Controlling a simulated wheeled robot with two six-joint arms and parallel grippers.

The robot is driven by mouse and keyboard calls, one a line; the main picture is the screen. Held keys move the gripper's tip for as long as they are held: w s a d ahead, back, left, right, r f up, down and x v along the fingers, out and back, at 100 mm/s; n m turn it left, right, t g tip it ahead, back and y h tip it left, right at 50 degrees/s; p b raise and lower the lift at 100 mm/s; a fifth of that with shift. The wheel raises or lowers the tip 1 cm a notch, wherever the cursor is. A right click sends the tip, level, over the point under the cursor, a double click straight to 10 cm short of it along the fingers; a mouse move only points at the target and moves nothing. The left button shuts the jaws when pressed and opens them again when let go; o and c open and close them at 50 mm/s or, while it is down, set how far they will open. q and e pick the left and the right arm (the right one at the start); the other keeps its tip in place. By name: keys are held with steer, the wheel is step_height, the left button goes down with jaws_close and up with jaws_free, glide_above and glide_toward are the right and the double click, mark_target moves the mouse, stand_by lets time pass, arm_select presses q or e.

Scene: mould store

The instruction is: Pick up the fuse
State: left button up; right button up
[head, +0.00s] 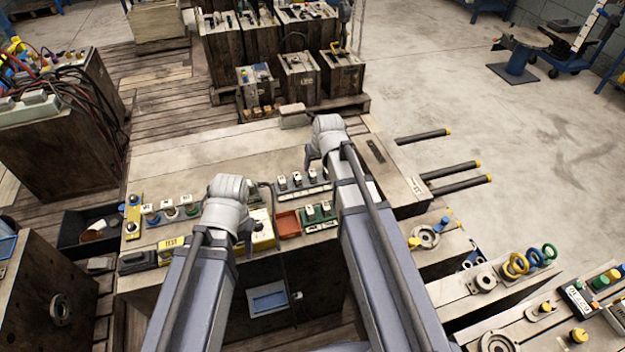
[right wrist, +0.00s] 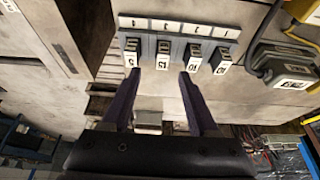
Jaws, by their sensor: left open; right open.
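In the right wrist view a grey rack (right wrist: 178,47) holds a row of black fuses with white number labels. The fuse labelled 15 (right wrist: 163,56) sits in the rack, between the lines of my right gripper's fingertips (right wrist: 160,74). My right gripper is open and empty, and the fuses look beyond its tips. In the head view the same rack (head: 303,192) stands on the bench, partly hidden by my right arm. My right gripper (head: 313,157) is mostly hidden behind its wrist. My left gripper (head: 262,190) is open above the bench's front, its fingers mostly hidden by its wrist.
An orange tray (head: 288,224) and a green rack with fuses (head: 320,213) sit on the bench. A yellow box (head: 262,236) is near my left gripper. Dark rods (head: 455,168) stick out on the right. The bench top (head: 190,160) behind is mostly clear.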

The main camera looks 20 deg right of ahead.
mark_target(313, 173)
steer(key=shift+w+f+b, duration=0.25)
steer(key=shift+f+b, duration=0.05)
steer(key=shift+f, duration=0.4)
steer(key=shift+f, duration=0.1)
steer(key=b+x, duration=0.5)
steer(key=shift+s+a+f, duration=0.1)
steer(key=shift+s+a, duration=0.1)
jaws_close()
